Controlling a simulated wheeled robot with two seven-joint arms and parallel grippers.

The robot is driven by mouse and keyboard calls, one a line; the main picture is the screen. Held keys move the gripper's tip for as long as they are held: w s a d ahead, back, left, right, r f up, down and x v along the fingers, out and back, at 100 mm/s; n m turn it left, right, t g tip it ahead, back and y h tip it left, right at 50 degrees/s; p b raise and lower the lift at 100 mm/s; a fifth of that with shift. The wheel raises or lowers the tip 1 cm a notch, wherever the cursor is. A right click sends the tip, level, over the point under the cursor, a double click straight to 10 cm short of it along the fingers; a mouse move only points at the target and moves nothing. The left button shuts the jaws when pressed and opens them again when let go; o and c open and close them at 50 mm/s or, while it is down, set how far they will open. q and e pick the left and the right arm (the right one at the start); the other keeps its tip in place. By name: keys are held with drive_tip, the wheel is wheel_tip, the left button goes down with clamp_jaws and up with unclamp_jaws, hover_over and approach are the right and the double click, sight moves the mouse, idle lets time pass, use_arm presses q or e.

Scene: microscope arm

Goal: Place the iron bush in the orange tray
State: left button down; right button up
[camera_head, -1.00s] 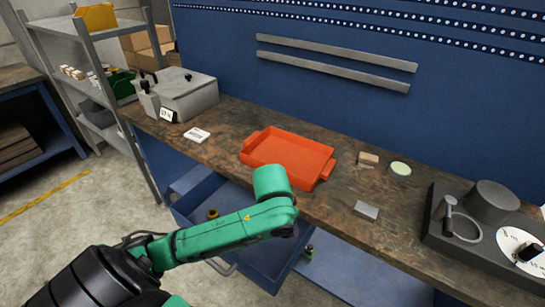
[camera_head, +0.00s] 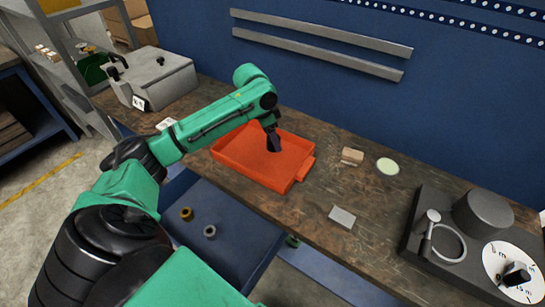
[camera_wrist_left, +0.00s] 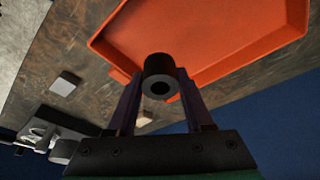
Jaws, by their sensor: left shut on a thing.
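The orange tray (camera_head: 238,167) lies on the workbench, and its rim also shows in the left wrist view (camera_wrist_left: 215,62). My left gripper (camera_head: 273,143) reaches over the tray, pointing down. In the left wrist view the left gripper (camera_wrist_left: 160,88) is shut on a dark grey iron bush (camera_wrist_left: 158,66), a short cylinder with a round hole facing the camera. The bush is at the tray side of the fingers; its height above the tray floor cannot be told. In the head view it is not distinct from the dark fingers. My right gripper is out of view.
On the bench stand a grey box (camera_head: 163,80), a wooden block (camera_head: 352,156), a small grey block (camera_head: 342,216), a pale green disc (camera_head: 387,166) and a dark fixture (camera_head: 430,262).

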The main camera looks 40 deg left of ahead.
sight(276, 166)
use_arm(q)
drive_tip(key=x, duration=0.3)
drive_tip(key=s+x, duration=0.1)
drive_tip(key=x, duration=0.2)
drive_tip(key=s+a+p+x, duration=0.1)
drive_tip(key=x, duration=0.2)
drive_tip(key=shift+w+a+f, duration=0.1)
drive_tip(key=shift+f, duration=0.4)
drive_tip(key=shift+c, duration=1.5)
unclamp_jaws()
drive_tip(key=b+v, duration=0.1)
drive_tip(key=v, duration=1.1)
